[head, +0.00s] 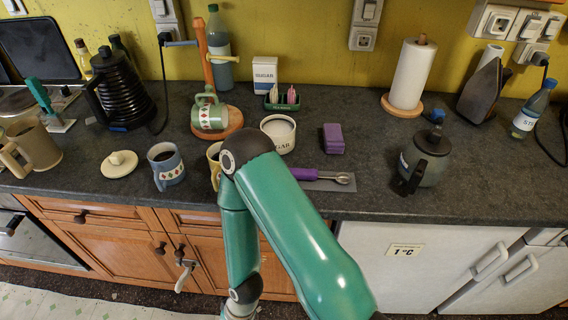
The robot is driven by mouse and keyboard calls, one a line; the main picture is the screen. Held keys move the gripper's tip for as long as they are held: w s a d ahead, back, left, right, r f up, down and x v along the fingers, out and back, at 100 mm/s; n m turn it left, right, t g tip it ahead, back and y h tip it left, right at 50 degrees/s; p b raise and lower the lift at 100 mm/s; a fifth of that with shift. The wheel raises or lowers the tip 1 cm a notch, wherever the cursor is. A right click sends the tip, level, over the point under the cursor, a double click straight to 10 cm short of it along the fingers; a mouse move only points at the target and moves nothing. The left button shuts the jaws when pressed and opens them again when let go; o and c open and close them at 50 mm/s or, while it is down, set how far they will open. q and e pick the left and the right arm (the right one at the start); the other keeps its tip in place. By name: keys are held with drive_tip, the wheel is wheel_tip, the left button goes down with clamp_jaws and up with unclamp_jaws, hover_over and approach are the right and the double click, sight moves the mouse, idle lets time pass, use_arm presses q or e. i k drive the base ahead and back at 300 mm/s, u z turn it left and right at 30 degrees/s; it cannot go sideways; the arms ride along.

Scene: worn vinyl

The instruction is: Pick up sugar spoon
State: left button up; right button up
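The sugar spoon (321,175) has a purple handle and a shiny metal bowl. It lies on a thin grey mat (341,186) near the counter's front edge, bowl end to the right. My arm in the middle of the head view covers the left end of the handle. An open white sugar bowl (279,146) stands just behind the spoon. A cream lid (120,163) lies on the counter to the left. Neither of my grippers shows in the head view; only links of one teal arm are seen.
A purple box (333,139) stands behind the spoon. A blue mug (166,165) and a partly hidden yellow mug (214,155) stand left of my arm. A dark-lidded pot (426,158) is to the right. Bare counter (365,150) lies between box and pot.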

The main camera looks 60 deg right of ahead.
sight(343, 179)
drive_tip(key=u, duration=0.85)
drive_tip(key=i, duration=0.15)
drive_tip(key=u, duration=3.6)
drive_tip(key=i, duration=0.6)
drive_tip(key=u, duration=5.6)
drive_tip(key=i, duration=0.55)
